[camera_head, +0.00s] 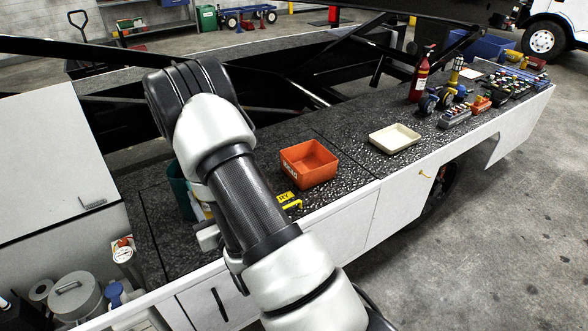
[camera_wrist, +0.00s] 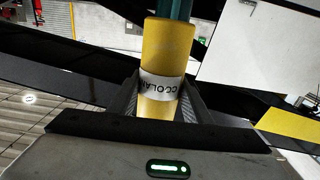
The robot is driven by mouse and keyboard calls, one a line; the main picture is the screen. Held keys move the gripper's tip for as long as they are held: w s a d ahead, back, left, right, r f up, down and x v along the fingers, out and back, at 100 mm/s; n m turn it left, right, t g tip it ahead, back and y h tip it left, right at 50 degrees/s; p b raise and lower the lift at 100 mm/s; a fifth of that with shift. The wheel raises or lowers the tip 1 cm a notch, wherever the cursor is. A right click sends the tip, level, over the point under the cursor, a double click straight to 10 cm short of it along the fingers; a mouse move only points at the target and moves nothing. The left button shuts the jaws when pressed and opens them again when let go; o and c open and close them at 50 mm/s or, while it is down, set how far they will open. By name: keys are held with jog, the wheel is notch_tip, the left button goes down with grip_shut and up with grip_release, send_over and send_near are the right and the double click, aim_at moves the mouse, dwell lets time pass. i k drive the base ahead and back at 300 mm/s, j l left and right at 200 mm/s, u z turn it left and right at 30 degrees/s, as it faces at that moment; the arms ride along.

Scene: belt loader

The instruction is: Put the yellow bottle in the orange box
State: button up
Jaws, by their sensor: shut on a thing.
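The yellow bottle (camera_wrist: 168,45) fills the middle of the wrist view, with a white band lettered in dark print. My gripper (camera_wrist: 163,98) is shut on it, one dark finger on each side. In the head view my arm hides most of the gripper, and I cannot clearly make out the bottle there. The orange box (camera_head: 309,164) stands open-topped on the dark speckled deck, to the right of my forearm. The inside that shows looks empty.
A cream tray (camera_head: 394,139) lies right of the box. A red extinguisher (camera_head: 420,76) and several tools stand farther right. A teal container (camera_head: 180,187) is partly hidden behind my arm. A yellow item (camera_head: 287,199) sits at the deck's front edge. Deck between box and tray is clear.

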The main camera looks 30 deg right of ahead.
aim_at(310, 165)
jog(key=i+l+z, duration=0.1)
jog(key=l, duration=0.3)
jog(key=i+l+z, duration=0.1)
jog(key=l, duration=0.3)
jog(key=i+l, duration=0.25)
jog(key=l, duration=0.15)
jog(key=i+l+z, duration=0.15)
jog(key=l, duration=0.25)
